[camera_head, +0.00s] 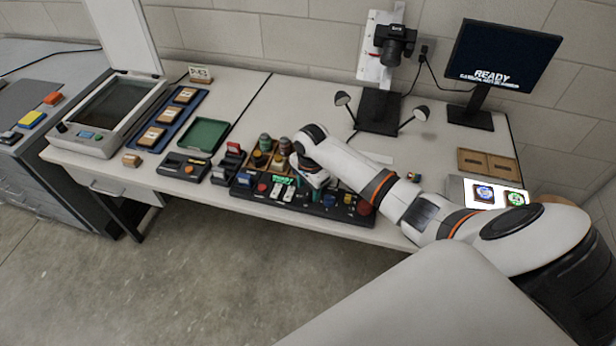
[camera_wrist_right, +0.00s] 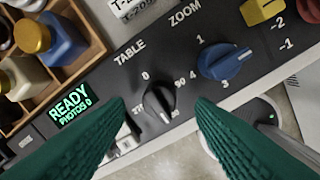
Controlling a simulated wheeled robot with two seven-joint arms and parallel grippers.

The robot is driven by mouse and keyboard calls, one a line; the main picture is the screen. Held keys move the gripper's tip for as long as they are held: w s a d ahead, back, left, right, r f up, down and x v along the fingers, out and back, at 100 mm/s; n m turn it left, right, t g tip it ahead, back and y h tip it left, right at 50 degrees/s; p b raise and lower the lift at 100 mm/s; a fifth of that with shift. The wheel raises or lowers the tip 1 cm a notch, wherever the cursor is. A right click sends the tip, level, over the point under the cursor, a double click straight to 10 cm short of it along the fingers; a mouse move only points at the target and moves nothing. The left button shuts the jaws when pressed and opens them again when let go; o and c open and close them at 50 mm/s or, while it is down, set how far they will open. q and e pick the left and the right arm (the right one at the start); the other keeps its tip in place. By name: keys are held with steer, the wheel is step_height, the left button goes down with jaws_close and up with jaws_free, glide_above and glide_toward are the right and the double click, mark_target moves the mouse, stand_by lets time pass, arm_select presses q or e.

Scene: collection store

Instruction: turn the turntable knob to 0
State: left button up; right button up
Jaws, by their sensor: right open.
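The turntable knob (camera_wrist_right: 158,101) is black and sits under the word TABLE on the dark control panel (camera_head: 228,187). In the right wrist view a 0 is above it and a 90 to its upper right; part of 27 shows at its left. I cannot tell clearly which mark its pointer faces. My right gripper (camera_head: 314,180) is over the panel in the head view and hides the knob there. In the right wrist view its green fingers (camera_wrist_right: 161,108) are open, one on either side of the knob, with nothing held. My left gripper is out of view.
A blue zoom knob (camera_wrist_right: 222,61) sits close beside the right finger, with a yellow control (camera_wrist_right: 262,10) beyond. A lit display (camera_wrist_right: 74,104) reads READY PHOTOS 0. A wooden tray (camera_head: 264,160) of bottles stands behind the panel. A green tray (camera_head: 204,134) lies left.

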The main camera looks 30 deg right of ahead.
steer(key=shift+f, duration=1.2)
steer(key=c, duration=1)
steer(key=shift+r, duration=0.1)
